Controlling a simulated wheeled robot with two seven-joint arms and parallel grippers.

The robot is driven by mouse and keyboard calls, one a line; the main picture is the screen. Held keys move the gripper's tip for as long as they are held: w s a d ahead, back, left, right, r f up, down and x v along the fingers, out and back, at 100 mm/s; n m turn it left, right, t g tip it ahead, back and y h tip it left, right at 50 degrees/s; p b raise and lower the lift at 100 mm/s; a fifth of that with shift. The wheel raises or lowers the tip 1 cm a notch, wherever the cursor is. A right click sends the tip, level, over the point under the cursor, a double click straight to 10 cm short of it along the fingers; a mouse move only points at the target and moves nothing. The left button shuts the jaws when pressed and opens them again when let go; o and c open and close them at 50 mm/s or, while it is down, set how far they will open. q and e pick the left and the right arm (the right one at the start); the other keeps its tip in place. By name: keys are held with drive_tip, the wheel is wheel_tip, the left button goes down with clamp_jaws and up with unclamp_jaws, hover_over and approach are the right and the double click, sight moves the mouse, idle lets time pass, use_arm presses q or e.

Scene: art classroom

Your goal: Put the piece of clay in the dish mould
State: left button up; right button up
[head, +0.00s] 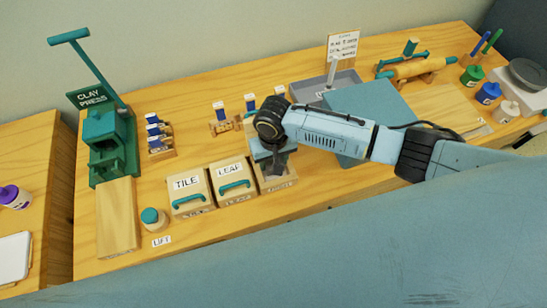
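My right gripper (274,167) reaches in from the right and points down over an open-topped wooden box (283,184), the rightmost in a row of moulds. Its fingertips are at or inside the box's opening, and dark grey shapes there blend together. I cannot tell whether the gripper is open or holds something. The box's label does not show, so I cannot confirm that it is the dish mould. The moulds marked TILE (188,196) and LEAF (234,182) stand left of it with teal handles. I cannot make out a piece of clay. My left gripper is out of view.
A green clay press (108,140) with a long lever stands at the left, a wooden board (117,215) before it. A teal-capped knob (150,216) sits beside TILE. Behind my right arm are a grey tray (309,92), a blue-grey slab (372,100) and a rolling pin (415,69).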

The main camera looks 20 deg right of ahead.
drive_tip(key=o, duration=1.1)
drive_tip(key=shift+o, duration=0.2)
drive_tip(key=shift+r, duration=0.1)
wheel_tip(320, 180, up, 8)
drive_tip(key=p, duration=0.9)
